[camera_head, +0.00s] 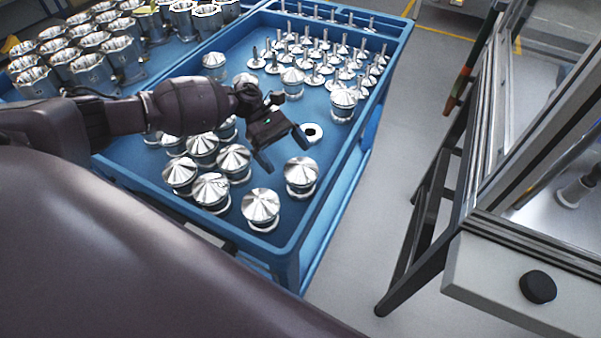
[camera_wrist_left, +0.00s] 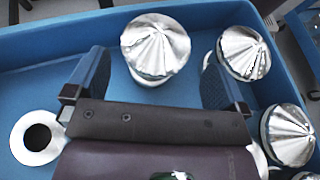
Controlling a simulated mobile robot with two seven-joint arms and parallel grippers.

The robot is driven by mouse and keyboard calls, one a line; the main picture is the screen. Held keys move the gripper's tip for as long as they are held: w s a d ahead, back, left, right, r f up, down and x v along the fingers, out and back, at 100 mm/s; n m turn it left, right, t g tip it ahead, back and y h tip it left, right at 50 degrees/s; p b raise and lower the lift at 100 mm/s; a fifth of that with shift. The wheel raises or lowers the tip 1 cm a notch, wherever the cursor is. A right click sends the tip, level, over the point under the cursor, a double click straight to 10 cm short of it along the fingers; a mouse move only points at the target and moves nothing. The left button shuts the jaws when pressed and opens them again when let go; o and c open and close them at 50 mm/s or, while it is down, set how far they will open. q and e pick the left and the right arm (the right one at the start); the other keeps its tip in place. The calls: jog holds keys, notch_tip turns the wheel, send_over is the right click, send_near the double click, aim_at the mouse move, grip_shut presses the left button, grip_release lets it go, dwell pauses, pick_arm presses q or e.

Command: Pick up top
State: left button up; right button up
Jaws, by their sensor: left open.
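The tops are shiny metal pieces with ridged conical caps, standing on a blue tray (camera_head: 345,185). My left gripper (camera_head: 284,154) is open and empty above the tray, pointing down. One top (camera_head: 300,176) is just beyond its fingertips, near the tray's right wall. In the left wrist view this top (camera_wrist_left: 155,45) appears between the two spread fingers (camera_wrist_left: 155,68), with no visible contact. Another top (camera_head: 261,208) stands near the front corner and also shows in the wrist view (camera_wrist_left: 243,54). My right gripper is not in view.
Several more tops (camera_head: 210,190) crowd the tray's left front. Stemmed metal parts (camera_head: 315,75) fill its back, and open metal housings (camera_head: 92,68) stand at left. A framed machine (camera_head: 480,150) is at right.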

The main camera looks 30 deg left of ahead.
aim_at(294, 161)
pick_arm(q)
jog(key=p+x, duration=0.1)
jog(key=x, duration=0.3)
jog(key=shift+w+d, duration=0.15)
jog(key=shift+d, duration=0.15)
jog(key=shift+d+f, duration=0.3)
jog(key=shift+d, duration=0.15)
jog(key=c, duration=0.8)
jog(key=shift+r, duration=0.1)
jog(key=shift+c, duration=0.2)
